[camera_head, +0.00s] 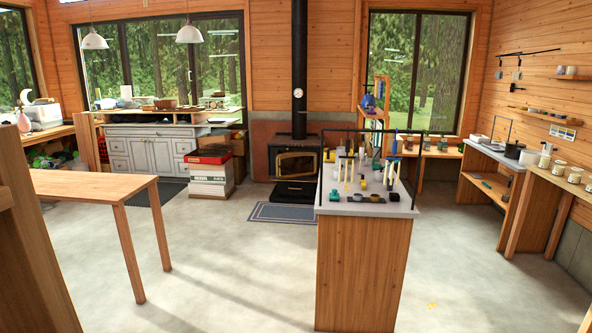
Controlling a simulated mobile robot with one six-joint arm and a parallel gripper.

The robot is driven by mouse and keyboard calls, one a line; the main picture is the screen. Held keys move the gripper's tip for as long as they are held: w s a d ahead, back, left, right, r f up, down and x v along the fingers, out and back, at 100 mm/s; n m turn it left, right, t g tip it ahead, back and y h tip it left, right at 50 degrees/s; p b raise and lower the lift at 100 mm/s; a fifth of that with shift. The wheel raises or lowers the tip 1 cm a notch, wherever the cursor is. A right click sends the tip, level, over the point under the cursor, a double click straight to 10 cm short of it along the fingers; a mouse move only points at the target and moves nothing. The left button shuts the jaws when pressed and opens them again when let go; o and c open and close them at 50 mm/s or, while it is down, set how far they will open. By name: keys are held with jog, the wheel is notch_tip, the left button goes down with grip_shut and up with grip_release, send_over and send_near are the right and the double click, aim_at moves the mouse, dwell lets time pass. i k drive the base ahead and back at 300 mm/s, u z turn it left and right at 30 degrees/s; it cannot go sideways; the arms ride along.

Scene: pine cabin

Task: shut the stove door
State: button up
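The black wood stove (310,146) stands against the back wall, a little right of the picture's middle, with its black flue pipe (299,60) rising above it. Its door (296,165) has a dark glass pane in a brass-coloured frame and faces forward. At this distance I cannot tell whether the door is open or shut. The right part of the stove is hidden behind the workbench. My gripper is not in view.
A workbench (362,255) with several tools stands in front and right of the stove. Stacked boxes (211,172) stand left of it. A blue-grey mat (283,212) lies before it. A wooden table (90,184) is at the left. The floor (235,265) between table and workbench is clear.

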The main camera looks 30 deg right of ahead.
aim_at(297, 164)
jog(key=z, duration=0.35)
jog(key=i, duration=4.85)
